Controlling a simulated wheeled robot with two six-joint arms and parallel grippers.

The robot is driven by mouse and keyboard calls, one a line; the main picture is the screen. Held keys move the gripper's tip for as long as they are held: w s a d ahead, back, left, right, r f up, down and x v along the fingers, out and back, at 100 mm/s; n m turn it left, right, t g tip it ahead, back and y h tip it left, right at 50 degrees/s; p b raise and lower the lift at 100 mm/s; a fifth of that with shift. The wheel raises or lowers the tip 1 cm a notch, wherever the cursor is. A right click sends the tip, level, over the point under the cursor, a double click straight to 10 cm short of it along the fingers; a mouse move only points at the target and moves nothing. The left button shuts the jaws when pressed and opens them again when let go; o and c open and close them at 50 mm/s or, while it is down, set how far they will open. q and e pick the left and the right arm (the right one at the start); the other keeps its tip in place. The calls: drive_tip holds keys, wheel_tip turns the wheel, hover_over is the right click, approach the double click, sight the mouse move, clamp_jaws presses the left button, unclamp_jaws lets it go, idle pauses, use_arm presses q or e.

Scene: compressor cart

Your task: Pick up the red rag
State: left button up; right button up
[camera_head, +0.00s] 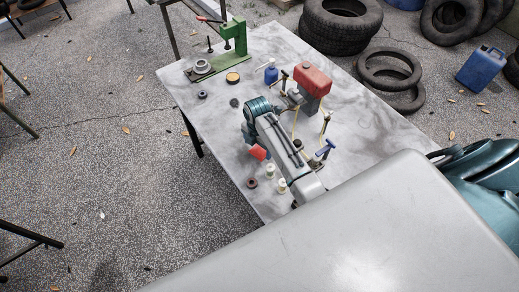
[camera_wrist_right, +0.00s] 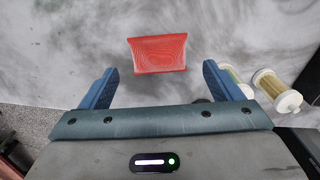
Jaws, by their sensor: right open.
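The red rag (camera_head: 258,152) lies on the grey table (camera_head: 218,113), partly hidden by my right arm in the head view. In the right wrist view the rag (camera_wrist_right: 158,53) is a flat red piece with fine pale lines, beyond the fingertips and roughly centred between them. My right gripper (camera_wrist_right: 158,85) has its two blue fingers spread apart with nothing between them. In the head view my right gripper (camera_head: 250,138) is just beside the rag, its fingers mostly hidden. My left gripper is not in view.
A dark ring (camera_head: 252,183) lies nearby. A red-tanked engine (camera_head: 312,80), blue can (camera_head: 271,72) and green press (camera_head: 235,42) stand farther back.

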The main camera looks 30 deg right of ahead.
sight(257, 151)
drive_tip(key=shift+a+f, duration=0.1)
drive_tip(key=shift+f, duration=1.2)
drive_tip(key=c, duration=1)
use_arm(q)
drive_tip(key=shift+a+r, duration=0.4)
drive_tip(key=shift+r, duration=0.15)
use_arm(e)
drive_tip(key=shift+c, duration=0.3)
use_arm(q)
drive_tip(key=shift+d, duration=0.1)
use_arm(e)
drive_tip(key=shift+r, duration=0.2)
